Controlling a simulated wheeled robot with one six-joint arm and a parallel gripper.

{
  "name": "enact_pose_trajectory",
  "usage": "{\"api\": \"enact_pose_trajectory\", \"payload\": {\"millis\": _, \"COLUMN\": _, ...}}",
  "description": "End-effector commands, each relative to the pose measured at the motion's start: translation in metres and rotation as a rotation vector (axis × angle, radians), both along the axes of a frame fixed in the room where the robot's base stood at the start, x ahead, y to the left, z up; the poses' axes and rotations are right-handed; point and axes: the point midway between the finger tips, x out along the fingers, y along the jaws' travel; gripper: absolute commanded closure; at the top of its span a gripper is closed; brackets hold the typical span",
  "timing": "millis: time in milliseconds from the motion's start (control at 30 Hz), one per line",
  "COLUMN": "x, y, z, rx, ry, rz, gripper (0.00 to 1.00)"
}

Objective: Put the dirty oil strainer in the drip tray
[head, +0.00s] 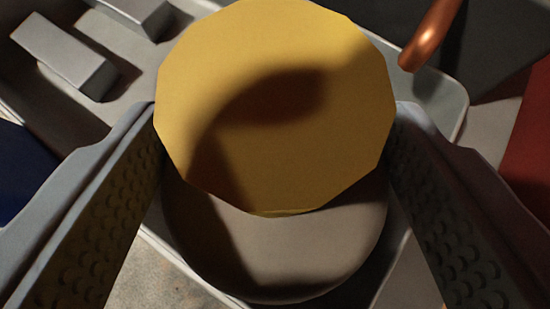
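A yellow many-sided disc (275,150) fills the middle of the head view, with a dark shadow across its face. A rounded grey-brown body (290,255) shows just below it. I take the two together for the oil strainer, but no label or clear dirt shows. My gripper (275,105) has one finger against each side of the disc, with no gap visible, so it looks shut on it. A pale grey tray (452,100), which looks like the drip tray, lies beneath and behind. The strainer's height above it cannot be told.
Grey blocks (65,55) lie in the tray at the upper left. A copper pipe (430,35) stands at the upper right. A red surface (527,140) is at the right edge and a dark blue one (15,170) at the left edge. Bare floor (150,280) shows at the lower left.

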Motion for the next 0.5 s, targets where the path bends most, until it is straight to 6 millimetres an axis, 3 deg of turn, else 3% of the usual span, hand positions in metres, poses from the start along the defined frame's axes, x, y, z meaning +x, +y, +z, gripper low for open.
{"api": "enact_pose_trajectory", "payload": {"millis": 167, "x": 0.0001, "y": -0.0001, "z": -0.0018, "rx": 0.001, "ry": 0.0, "rz": -0.001, "gripper": 0.66}}
{"api": "enact_pose_trajectory", "payload": {"millis": 200, "x": 0.0, "y": -0.0001, "z": -0.0021, "rx": 0.001, "ry": 0.0, "rz": -0.001, "gripper": 0.29}}
{"api": "enact_pose_trajectory", "payload": {"millis": 300, "x": 0.0001, "y": 0.0, "z": -0.0019, "rx": 0.001, "ry": 0.0, "rz": -0.001, "gripper": 0.13}}
{"api": "enact_pose_trajectory", "payload": {"millis": 500, "x": 0.0, "y": 0.0, "z": -0.0017, "rx": 0.001, "ry": 0.0, "rz": -0.001, "gripper": 0.13}}
